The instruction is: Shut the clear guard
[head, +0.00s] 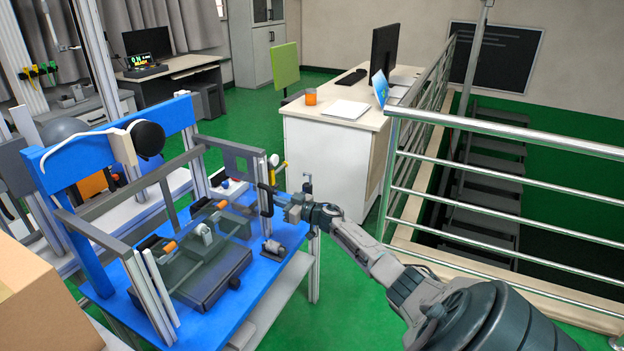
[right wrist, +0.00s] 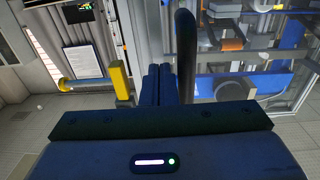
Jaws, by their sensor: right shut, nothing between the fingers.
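The clear guard (head: 232,222) shows faintly as a see-through panel at the front of the blue drop tower in the head view. Its edges are hard to make out, so I cannot tell how far it stands open. A dark upright handle (head: 266,200) is at its right end; the dark curved bar (right wrist: 186,50) in the right wrist view looks like this handle. My right gripper (head: 281,197) is shut and empty, close beside the handle. Its closed fingers (right wrist: 160,84) are just left of the bar in the wrist view; contact is unclear. My left gripper is not in view.
The blue table (head: 205,325) carries a dark base block (head: 205,285) and a small grey cylinder (head: 273,248). A cardboard box (head: 40,300) is at the lower left. A metal railing (head: 500,130) stands to the right of my arm. Green floor is open behind the tower.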

